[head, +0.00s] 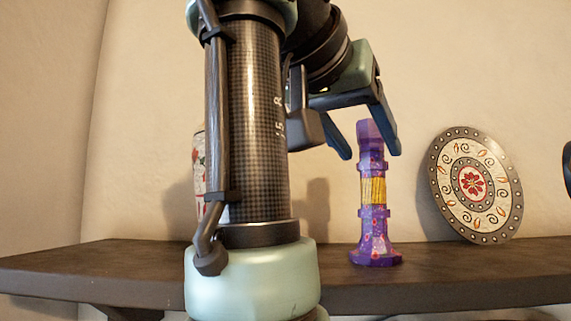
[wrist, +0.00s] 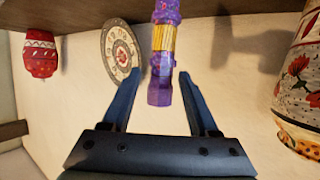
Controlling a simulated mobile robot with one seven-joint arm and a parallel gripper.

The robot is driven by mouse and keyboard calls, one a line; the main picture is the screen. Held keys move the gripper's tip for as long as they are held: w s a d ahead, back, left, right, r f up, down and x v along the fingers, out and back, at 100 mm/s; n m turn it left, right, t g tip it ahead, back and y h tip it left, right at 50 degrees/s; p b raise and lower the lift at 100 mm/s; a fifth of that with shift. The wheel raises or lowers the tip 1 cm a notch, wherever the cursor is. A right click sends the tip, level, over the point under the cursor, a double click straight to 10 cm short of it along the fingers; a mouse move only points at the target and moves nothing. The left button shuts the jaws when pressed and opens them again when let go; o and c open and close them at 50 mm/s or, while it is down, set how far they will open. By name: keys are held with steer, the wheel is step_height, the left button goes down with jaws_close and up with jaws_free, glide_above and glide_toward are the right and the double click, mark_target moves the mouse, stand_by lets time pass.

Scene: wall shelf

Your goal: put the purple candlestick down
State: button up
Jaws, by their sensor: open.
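The purple candlestick (head: 373,222) stands upright on the dark wooden shelf (head: 470,270), its wide foot on the board. It has a yellow ribbed band at its middle and small spots. My gripper (head: 371,156) is open around the candlestick's top end, with one finger on each side. In the wrist view the candlestick (wrist: 161,60) appears upside down, its top end between my open fingertips (wrist: 160,82). Gaps show between the candlestick and both fingers there, so nothing is held.
A decorated round plate (head: 474,184) leans against the wall at the right. A patterned vase (wrist: 300,85) is partly hidden behind my arm in the head view. A red and white jar (wrist: 40,53) also stands on the shelf. Bare shelf lies between candlestick and plate.

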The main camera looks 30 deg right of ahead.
steer(key=b+v, duration=0.1)
steer(key=v, duration=0.4)
steer(key=shift+s+a+r, duration=0.15)
steer(key=shift+a, duration=0.2)
